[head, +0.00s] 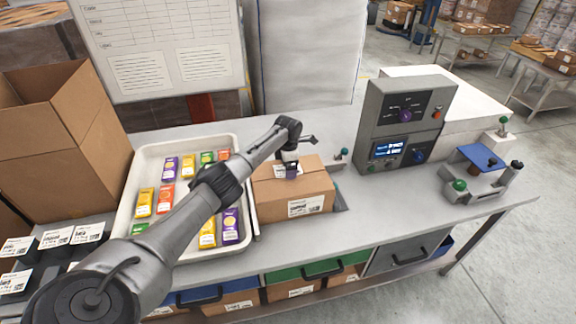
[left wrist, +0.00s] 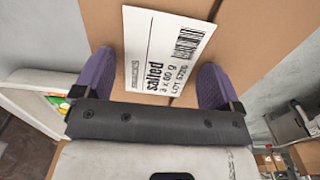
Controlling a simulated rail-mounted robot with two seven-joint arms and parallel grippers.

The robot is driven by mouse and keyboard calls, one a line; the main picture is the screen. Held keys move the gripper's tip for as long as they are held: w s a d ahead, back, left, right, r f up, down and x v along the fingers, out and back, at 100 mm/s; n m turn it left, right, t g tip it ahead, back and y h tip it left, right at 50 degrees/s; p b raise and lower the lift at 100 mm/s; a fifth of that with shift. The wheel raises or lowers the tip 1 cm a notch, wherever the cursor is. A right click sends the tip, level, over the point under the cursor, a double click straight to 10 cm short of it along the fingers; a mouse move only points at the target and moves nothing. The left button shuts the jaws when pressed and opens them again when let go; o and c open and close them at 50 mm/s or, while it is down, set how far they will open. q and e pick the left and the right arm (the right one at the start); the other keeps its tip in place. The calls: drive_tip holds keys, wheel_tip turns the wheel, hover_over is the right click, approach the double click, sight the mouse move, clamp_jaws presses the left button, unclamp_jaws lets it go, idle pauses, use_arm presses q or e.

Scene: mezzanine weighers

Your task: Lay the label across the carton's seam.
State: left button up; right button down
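The closed brown carton (head: 262,200) stands on the bench right of the tray, with another white label on its front face. The task's label (left wrist: 165,50), white with black print and a barcode, is over the carton's top between my left fingers; it also shows small in the head view (head: 291,172). My left gripper (left wrist: 156,80) has its two purple fingers spread wide, one on each side of the label, close to its edges. I cannot tell whether the label touches the carton. My right gripper is out of view.
A white tray (head: 145,165) with several colourful boxes stands left of the carton. A grey control unit (head: 402,120) is behind it to the right, with a blue-topped device (head: 478,158) farther right. The bench front (head: 400,210) right of the carton is clear.

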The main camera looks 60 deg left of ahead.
use_arm(q)
drive_tip(key=shift+o, duration=0.6)
drive_tip(key=shift+r, duration=0.1)
